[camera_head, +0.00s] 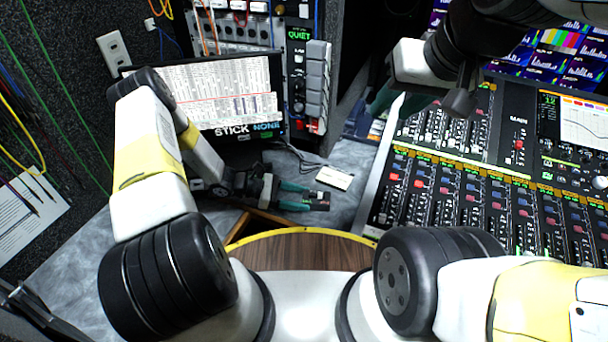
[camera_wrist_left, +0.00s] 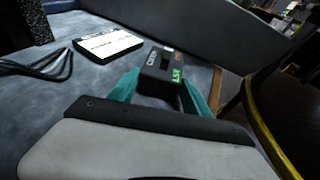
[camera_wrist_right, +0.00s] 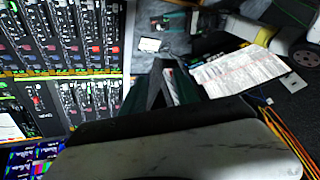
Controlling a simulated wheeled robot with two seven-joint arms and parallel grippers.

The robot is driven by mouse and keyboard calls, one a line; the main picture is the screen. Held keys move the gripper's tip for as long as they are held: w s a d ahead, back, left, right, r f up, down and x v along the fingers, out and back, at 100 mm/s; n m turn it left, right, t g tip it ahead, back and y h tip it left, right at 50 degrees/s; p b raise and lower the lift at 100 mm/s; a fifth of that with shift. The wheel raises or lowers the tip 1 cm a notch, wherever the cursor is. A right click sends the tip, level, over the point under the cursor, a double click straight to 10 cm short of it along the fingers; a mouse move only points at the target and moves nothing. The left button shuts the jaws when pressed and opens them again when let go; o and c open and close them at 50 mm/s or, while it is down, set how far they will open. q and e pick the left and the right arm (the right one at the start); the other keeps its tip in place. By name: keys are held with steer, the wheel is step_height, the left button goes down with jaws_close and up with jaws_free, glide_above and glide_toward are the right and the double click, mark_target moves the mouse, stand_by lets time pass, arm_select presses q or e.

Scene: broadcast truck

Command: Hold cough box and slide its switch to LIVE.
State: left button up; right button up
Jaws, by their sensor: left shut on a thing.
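The cough box (camera_wrist_left: 160,62) is a small black box with white lettering, a green LIVE label and a small red mark. In the left wrist view it sits between the teal fingers of my left gripper (camera_wrist_left: 160,90), which is shut on it. In the head view the cough box (camera_head: 321,199) shows dark at the tips of my left gripper (camera_head: 304,197), low over the grey desk. The switch is too small to make out. My right gripper (camera_head: 384,100) is up and away from the box, by the mixing console's left edge.
A white label card (camera_head: 334,177) lies on the desk beside the box, near black cables (camera_head: 290,150). A monitor (camera_head: 222,95) stands behind. The large mixing console (camera_head: 470,190) fills the right.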

steer(key=shift+w+f, duration=0.1)
steer(key=shift+w, duration=0.1)
steer(key=c, duration=0.7)
steer(key=w+a+f+m, duration=0.1)
steer(key=w, duration=0.1)
steer(key=w+f+m+g+y, duration=0.1)
steer(key=w+f+m, duration=0.1)
steer(key=w+a+f+m+g, duration=0.1)
steer(key=w+f+m, duration=0.1)
steer(key=shift+w+a+y, duration=0.3)
steer(key=shift+w+a, duration=0.05)
jaws_close()
steer(key=w+f+m+g, duration=0.1)
steer(key=w+f+m, duration=0.2)
steer(key=f+m, duration=0.2)
steer(key=w+f+m+g, duration=0.1)
steer(key=w+f+m, duration=0.3)
steer(key=f, duration=0.8)
steer(key=w+f+m+g, duration=0.1)
steer(key=w+f+m, duration=0.2)
steer(key=f+m, duration=0.2)
step_height(320, 180, down, 4)
steer(key=shift+w+r+m+g+y, duration=0.2)
steer(key=shift+m+g+y, duration=0.1)
steer(key=shift+m+g, duration=0.1)
steer(key=shift+a, duration=0.1)
